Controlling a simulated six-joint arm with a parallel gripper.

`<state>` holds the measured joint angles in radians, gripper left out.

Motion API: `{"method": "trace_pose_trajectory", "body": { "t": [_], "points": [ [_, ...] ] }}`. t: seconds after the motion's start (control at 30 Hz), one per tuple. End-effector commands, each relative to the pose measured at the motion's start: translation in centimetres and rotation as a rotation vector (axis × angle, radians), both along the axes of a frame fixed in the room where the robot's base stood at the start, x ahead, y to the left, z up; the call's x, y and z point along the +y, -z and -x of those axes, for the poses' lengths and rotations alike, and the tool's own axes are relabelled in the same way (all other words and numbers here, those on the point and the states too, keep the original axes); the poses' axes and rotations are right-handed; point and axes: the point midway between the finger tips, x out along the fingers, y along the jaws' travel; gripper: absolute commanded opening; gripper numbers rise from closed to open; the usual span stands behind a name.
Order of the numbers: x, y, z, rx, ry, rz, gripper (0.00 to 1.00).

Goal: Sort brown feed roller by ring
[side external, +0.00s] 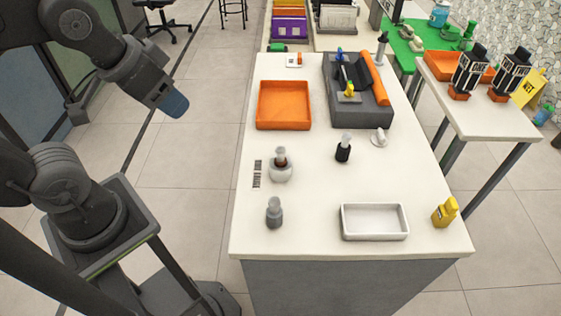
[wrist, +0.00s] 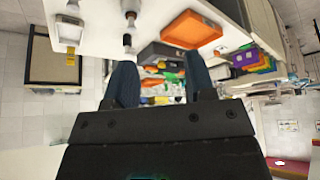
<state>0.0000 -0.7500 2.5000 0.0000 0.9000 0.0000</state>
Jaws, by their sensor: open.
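My gripper (side external: 173,103) is off the table's left side, above the floor and well apart from the roller. In the wrist view my gripper (wrist: 162,82) has its two blue fingers spread with nothing held. The orange tray (wrist: 192,29) and white tray (wrist: 67,32) also show there.
A grey roller-like piece (side external: 274,213) and a black piece with a pale top (side external: 343,150) stand on the table. A grey machine (side external: 367,113) with an orange roller sits at the back. The table's front middle is mostly clear.

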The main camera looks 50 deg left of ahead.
Motion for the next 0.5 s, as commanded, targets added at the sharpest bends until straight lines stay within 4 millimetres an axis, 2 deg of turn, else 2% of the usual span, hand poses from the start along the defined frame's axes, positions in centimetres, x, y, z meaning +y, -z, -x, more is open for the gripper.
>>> {"method": "trace_pose_trajectory", "body": {
  "t": [0.23,0.33,0.37,0.5],
  "points": [
    [0.0,0.0,0.0,0.0,0.0,0.0,0.5],
    [0.0,0.0,-0.1,0.003,0.005,-0.001,0.41],
    [-0.1,-0.1,-0.3,0.007,0.011,-0.003,0.38],
    [-0.6,-0.3,-2.0,0.061,0.082,-0.028,0.38]
  ]
}}
